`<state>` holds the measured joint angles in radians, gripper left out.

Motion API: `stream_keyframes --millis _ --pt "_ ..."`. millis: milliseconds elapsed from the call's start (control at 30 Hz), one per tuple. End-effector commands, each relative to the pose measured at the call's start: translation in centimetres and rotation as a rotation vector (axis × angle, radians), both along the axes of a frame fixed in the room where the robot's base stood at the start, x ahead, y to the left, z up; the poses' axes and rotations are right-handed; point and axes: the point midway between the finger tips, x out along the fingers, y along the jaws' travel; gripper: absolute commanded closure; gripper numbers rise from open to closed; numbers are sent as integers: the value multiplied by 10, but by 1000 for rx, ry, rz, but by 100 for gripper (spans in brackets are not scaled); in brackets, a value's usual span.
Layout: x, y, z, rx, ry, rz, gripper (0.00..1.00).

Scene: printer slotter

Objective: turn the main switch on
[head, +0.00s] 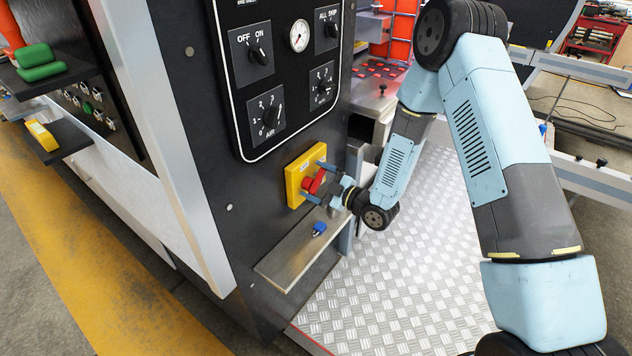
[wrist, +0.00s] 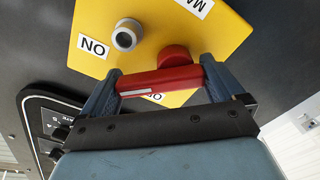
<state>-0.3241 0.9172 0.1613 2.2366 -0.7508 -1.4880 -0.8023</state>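The main switch is a yellow plate (head: 294,183) with a red handle (head: 314,182) on the dark panel front. In the wrist view the yellow plate (wrist: 200,40) carries an "ON" label (wrist: 95,47), a second label partly hidden behind the red handle (wrist: 160,80), and a grey cylinder (wrist: 126,36). The handle lies crosswise, with a red round hub behind it. My gripper (head: 318,181) is at the switch. In the wrist view its fingers (wrist: 162,79) stand wide apart, one at each end of the handle. I cannot tell whether they press on it.
A metal shelf (head: 290,256) with a blue padlock (head: 319,228) lies just below the switch. A dial panel (head: 283,85) with several black knobs and a gauge (head: 298,36) is above. The tread-plate floor (head: 400,285) to the right is clear.

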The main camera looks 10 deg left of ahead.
Motion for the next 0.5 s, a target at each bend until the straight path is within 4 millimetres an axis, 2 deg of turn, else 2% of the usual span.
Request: stream_keyframes --millis 100,267,500 --pt "0 0 0 0 0 0 35" --pt "1 -2 -1 16 39 -3 35" --pt "4 -3 -4 92 224 -3 35"
